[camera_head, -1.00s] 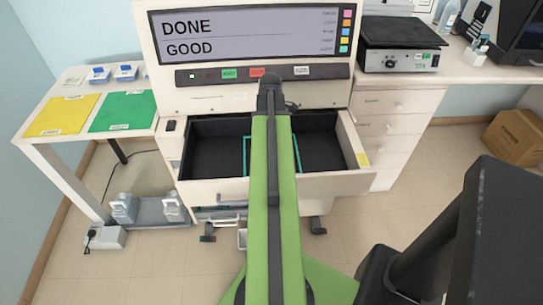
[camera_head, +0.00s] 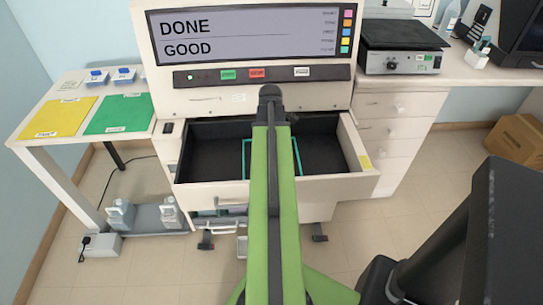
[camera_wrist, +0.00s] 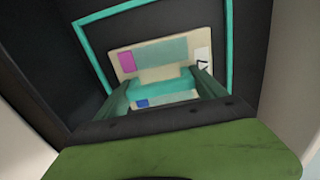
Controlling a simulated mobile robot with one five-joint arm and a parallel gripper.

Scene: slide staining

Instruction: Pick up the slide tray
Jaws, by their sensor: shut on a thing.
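The slide tray (camera_wrist: 150,50) is a cream plate with a pink patch, a teal-grey panel, a blue square and a teal bar across it. It shows in the wrist view at the drawer, within the teal outline. My gripper (camera_wrist: 163,84) has one finger at each end of the teal bar and is shut on the tray. I cannot tell whether the tray is lifted off the drawer floor. In the head view my green arm hides the tray and gripper.
The open dark drawer (camera_head: 215,140) has walls close around my gripper, and a teal outline (camera_head: 244,160) on its floor. Above it the machine's screen (camera_head: 240,35) reads DONE and GOOD. A side table (camera_head: 70,88) with yellow and green mats stands left, a white counter (camera_head: 480,75) right.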

